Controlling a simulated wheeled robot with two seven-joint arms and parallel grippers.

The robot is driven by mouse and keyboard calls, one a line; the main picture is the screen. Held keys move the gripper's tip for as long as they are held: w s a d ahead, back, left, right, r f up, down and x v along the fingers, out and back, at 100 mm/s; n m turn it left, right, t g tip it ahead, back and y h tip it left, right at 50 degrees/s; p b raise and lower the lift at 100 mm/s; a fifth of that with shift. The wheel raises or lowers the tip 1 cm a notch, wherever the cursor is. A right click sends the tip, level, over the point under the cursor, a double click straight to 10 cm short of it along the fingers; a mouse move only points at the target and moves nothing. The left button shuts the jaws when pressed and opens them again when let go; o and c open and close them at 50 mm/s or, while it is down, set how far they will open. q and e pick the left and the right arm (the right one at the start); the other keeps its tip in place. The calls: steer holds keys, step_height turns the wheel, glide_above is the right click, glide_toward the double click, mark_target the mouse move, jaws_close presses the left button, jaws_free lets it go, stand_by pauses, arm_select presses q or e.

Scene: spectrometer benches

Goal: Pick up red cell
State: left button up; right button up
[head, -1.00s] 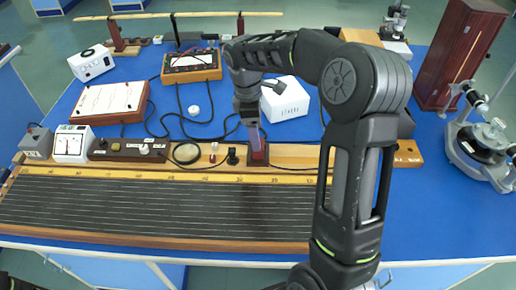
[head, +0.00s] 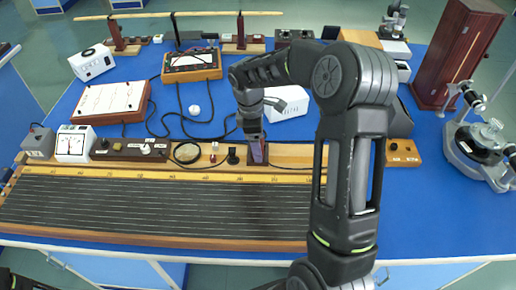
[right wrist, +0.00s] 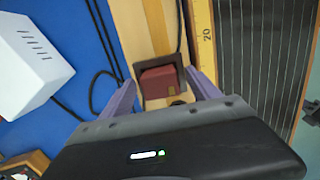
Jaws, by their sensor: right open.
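My right gripper (right wrist: 159,77) is open, with one purple finger on each side of the cell and a gap showing on both sides. In the head view my right gripper (head: 257,150) points down over the cell's spot and hides most of it. Whether the fingertips are level with the cell is hard to tell.
The ruled wire board (head: 150,207) runs along the bench front. A black knob (head: 233,156) stands just left of the gripper. A white box (head: 288,104) is behind it, and a wooden block (head: 403,153) is to the right. Black cables lie nearby.

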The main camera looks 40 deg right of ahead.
jaws_close()
stand_by(0.8)
steer(key=shift+r, duration=0.1)
step_height(320, 180, up, 10)
steer(key=shift+f+b, duration=0.1)
steer(key=shift+b, duration=0.6)
steer(key=shift+r+p, duration=1.5)
steer(key=shift+r, duration=0.1)
